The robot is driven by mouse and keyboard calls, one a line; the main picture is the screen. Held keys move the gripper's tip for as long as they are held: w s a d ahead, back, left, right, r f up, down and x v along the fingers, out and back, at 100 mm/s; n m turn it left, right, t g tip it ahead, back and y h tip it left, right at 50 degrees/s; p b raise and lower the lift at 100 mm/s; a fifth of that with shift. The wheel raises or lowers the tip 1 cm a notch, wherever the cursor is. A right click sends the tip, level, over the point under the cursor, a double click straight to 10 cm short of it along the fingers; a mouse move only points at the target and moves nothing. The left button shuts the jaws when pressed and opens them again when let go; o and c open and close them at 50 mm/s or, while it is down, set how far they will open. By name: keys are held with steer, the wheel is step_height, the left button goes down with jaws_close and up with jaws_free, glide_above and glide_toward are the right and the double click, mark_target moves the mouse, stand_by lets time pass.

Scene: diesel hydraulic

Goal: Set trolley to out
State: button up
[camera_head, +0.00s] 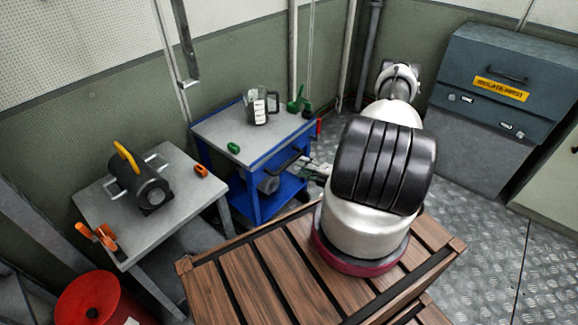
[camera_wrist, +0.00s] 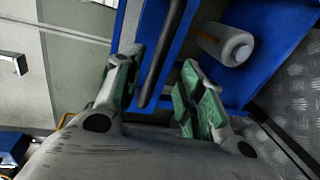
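The trolley (camera_head: 232,128) is blue with a grey top and stands behind my wooden-slatted base, left of my arm. A dark bar, seemingly its handle, runs along its near side; in the wrist view the bar (camera_wrist: 163,50) lies between my fingers in the picture. My gripper (camera_head: 316,171) is at the trolley's near right side, partly hidden by my arm. In the wrist view my gripper (camera_wrist: 160,88) is open, its green-padded fingers on either side of the bar. I see no contact with the bar and cannot tell the depth gap.
A jug (camera_head: 257,106) and green items stand on the trolley top; a pale cylinder (camera_wrist: 226,45) lies on its lower shelf. A grey table (camera_head: 177,205) with a motor-like unit is at left, a red drum (camera_head: 92,300) front left. A blue-grey cabinet (camera_head: 505,95) stands right; the floor before it is clear.

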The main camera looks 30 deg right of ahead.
mark_target(290, 162)
steer(key=x, duration=0.7)
steer(key=shift+w+a, duration=0.2)
steer(key=shift+w, duration=0.2)
jaws_close()
